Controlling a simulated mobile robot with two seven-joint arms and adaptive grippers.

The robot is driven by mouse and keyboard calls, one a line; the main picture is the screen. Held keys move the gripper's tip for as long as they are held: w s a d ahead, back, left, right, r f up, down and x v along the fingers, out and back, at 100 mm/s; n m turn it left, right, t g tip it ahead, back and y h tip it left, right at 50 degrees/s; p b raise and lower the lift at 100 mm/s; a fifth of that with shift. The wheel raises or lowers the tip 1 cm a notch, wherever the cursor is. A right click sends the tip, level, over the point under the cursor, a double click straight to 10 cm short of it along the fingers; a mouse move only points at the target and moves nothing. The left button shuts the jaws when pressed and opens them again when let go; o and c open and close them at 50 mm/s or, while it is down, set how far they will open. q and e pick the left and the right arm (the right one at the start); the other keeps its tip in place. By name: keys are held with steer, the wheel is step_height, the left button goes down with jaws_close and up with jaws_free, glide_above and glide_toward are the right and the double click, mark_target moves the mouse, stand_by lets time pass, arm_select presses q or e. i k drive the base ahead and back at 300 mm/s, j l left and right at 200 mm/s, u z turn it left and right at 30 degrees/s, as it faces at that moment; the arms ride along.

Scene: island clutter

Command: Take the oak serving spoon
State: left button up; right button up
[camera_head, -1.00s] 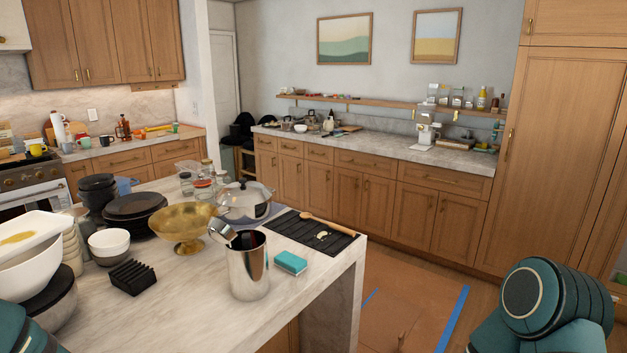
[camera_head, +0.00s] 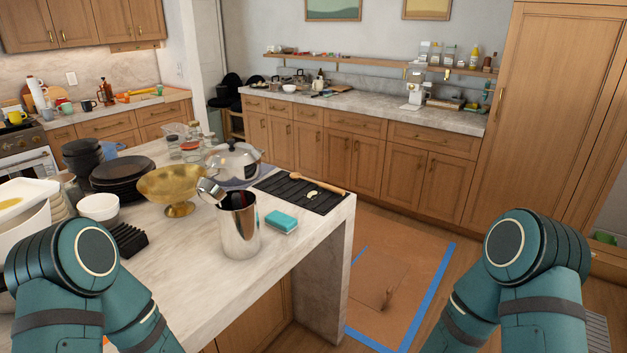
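The oak serving spoon (camera_head: 322,184) lies on a black slatted mat (camera_head: 270,185) near the far right corner of the marble island. Its round bowl end points left and back, and its handle runs to the right. A small pale object (camera_head: 312,193) lies in front of it on the mat. My two teal arms show at the lower left and lower right. Both grippers are out of the picture, and nothing touches the spoon.
A steel canister (camera_head: 239,228) with a utensil in it and a teal sponge (camera_head: 281,222) stand in front of the mat. A brass bowl (camera_head: 176,187), a lidded pot (camera_head: 233,160) and black plates (camera_head: 122,175) crowd the left. Floor right of the island is open.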

mark_target(294, 175)
steer(key=i+l+u, duration=0.1)
steer(key=u, duration=0.65)
steer(key=i+l+u, duration=0.15)
steer(key=l+u, duration=0.15)
steer(key=l, duration=0.15)
steer(key=i+l+u, duration=0.1)
steer(key=l+u, duration=0.2)
steer(key=l, duration=0.2)
steer(key=l+u, duration=0.25)
steer(key=l, duration=1.6)
steer(key=i+l+u, duration=0.15)
steer(key=l, duration=0.85)
